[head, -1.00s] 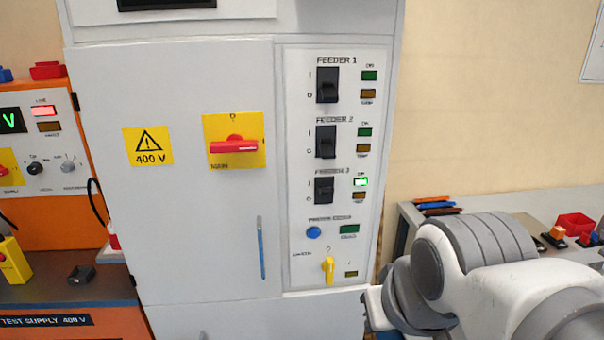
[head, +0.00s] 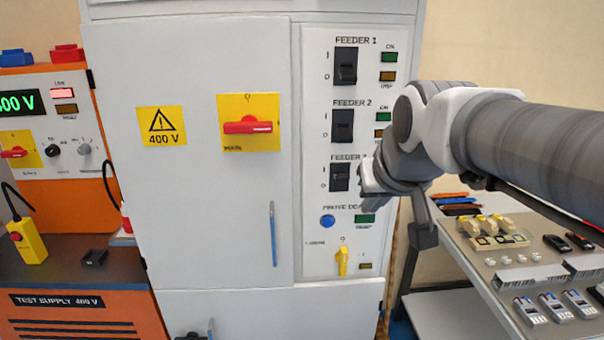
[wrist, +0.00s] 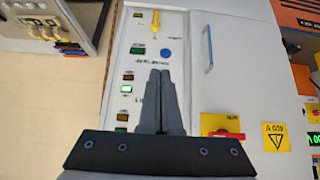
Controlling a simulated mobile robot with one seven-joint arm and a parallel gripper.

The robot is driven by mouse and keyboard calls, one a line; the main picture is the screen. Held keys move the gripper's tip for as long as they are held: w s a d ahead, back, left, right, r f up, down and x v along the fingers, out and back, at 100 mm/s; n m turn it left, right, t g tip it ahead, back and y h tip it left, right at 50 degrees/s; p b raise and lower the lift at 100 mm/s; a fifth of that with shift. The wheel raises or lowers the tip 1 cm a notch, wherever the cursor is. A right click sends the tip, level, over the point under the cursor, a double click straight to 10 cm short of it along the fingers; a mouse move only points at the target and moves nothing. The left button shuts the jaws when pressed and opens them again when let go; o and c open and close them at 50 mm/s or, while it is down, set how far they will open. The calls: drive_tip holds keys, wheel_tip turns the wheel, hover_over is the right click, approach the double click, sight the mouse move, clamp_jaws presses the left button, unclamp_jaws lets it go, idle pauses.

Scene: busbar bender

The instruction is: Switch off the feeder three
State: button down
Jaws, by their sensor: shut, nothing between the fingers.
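The feeder three switch (head: 339,177) is a black rocker marked I and O on the white feeder panel (head: 315,240), the lowest of three. Its exact rocker position is hard to read. My gripper (head: 366,182) is shut and empty, just right of this switch in the head view, covering the feeder three lamps there. In the wrist view my shut fingers (wrist: 160,76) point at the panel and hide the switch. Beside them the feeder three green lamp (wrist: 126,89) is lit and its amber lamp (wrist: 127,77) is dark. I cannot tell whether the fingertips touch anything.
Above are the feeder one (head: 345,66) and feeder two (head: 342,126) switches. Below are a blue button (head: 327,221) and a yellow knob (head: 342,260). A red main handle (head: 248,125) is to the left. A cluttered bench (head: 490,265) stands at right.

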drive_tip(key=t+b, duration=0.2)
approach(342, 177)
drive_tip(key=r, duration=0.3)
drive_tip(key=shift+s+d, duration=0.1)
drive_tip(key=shift+d, duration=0.15)
drive_tip(key=x, duration=1)
drive_tip(key=shift+b, duration=0.3)
drive_tip(key=shift+f+b, duration=0.1)
drive_tip(key=shift+b, duration=0.2)
drive_tip(key=shift+f+b, duration=0.1)
drive_tip(key=shift+b, duration=0.25)
drive_tip(key=shift+s+t+b, duration=0.15)
drive_tip(key=shift+t+b, duration=0.15)
drive_tip(key=shift+t, duration=0.1)
drive_tip(key=shift+s+f+t+b, duration=0.15)
drive_tip(key=shift+t+b, duration=0.15)
drive_tip(key=shift+b, duration=0.95)
